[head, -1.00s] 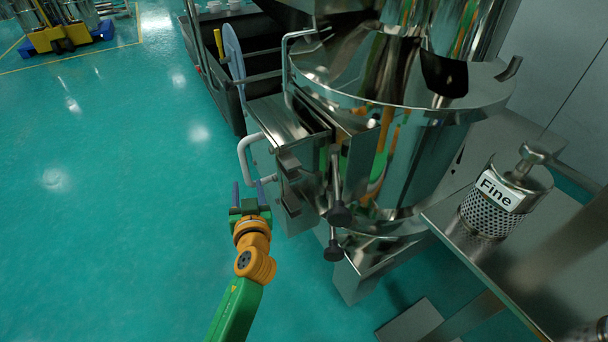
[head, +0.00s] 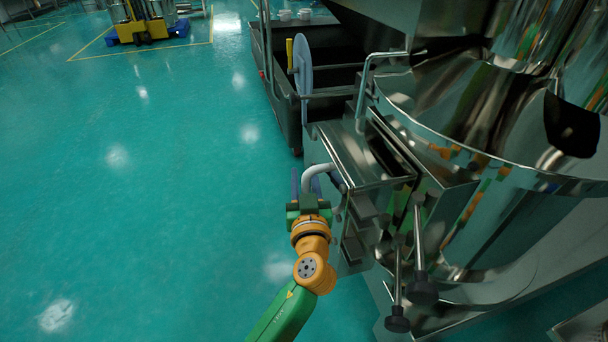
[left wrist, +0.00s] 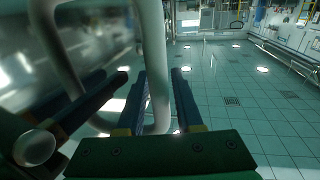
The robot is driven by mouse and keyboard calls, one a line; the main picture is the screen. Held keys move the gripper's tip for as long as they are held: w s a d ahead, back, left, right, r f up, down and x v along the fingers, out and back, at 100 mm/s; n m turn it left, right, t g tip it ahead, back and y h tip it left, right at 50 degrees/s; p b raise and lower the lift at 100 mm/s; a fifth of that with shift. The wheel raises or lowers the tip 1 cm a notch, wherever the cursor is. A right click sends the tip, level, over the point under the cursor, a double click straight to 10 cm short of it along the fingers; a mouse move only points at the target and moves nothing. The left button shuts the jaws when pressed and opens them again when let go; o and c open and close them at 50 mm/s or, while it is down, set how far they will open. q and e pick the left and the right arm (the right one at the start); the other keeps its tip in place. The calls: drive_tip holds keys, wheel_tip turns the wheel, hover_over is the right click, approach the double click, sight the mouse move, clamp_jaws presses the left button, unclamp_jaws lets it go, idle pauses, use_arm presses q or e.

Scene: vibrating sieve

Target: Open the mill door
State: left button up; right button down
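The mill's steel housing (head: 455,120) fills the right of the head view. A pale curved handle (head: 316,172) sticks out from the left side of its boxy front, apparently the door's handle. My left gripper (head: 311,186) is at this handle with its fingers apart. In the left wrist view, the pale handle bar (left wrist: 155,60) runs between the two blue fingers of my left gripper (left wrist: 160,98), which do not look closed on it. Contact cannot be told. The shiny surface at the left of that view seems to mirror bar and fingers. My right gripper is not in view.
Two levers with black knobs (head: 422,291) hang at the mill's front. A dark cart (head: 287,105) with a pale disc (head: 303,66) stands behind the mill. A yellow and blue truck (head: 142,32) is far off. The green floor at left is clear.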

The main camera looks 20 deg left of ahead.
use_arm(q)
clamp_jaws()
idle(1.2)
